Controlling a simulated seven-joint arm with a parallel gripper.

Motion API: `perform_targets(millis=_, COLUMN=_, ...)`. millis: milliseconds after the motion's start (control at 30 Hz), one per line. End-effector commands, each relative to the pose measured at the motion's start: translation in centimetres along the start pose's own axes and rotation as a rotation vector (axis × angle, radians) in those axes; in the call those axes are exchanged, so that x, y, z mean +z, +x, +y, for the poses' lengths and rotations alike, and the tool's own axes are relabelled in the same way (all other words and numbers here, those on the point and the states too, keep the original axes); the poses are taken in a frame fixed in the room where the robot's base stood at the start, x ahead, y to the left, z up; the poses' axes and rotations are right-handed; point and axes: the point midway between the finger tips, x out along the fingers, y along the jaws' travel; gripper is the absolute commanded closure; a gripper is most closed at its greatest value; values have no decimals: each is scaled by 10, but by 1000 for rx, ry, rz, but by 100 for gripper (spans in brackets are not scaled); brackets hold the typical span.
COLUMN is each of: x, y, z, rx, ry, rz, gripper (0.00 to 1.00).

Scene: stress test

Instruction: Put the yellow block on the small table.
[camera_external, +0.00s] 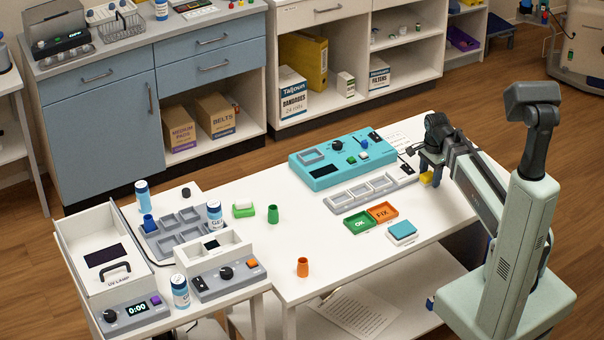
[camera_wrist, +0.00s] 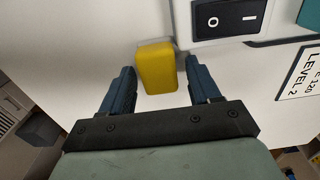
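The yellow block (camera_external: 426,178) is at the right end of the large white table, partly hidden by my gripper (camera_external: 431,166). In the wrist view, the yellow block (camera_wrist: 157,68) lies between and slightly beyond the fingertips of my gripper (camera_wrist: 160,80). The gripper is open, with a gap on each side of the block. The block appears to rest on the white top. The smaller white table (camera_external: 170,197) stands at the left and carries a UV lamp box, a grey tray and several bottles.
A teal device (camera_external: 327,172) and a grey compartment strip (camera_external: 367,192) with a switch lie left of the block. Green and orange trays (camera_external: 383,212), a blue-topped pad (camera_external: 402,230), an orange cup (camera_external: 302,267) and a green cup (camera_external: 272,214) stand nearer. The large table's front middle is clear.

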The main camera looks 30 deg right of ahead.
Motion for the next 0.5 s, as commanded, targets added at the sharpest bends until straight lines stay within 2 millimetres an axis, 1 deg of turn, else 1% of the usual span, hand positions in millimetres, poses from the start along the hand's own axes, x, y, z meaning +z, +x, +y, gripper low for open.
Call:
perform_targets(millis=333, x=0, y=-1, z=0, rx=0, ry=0, rz=0, gripper=32)
perform_targets(millis=500, x=0, y=-11, z=0, rx=-1, ry=0, rz=0, gripper=32)
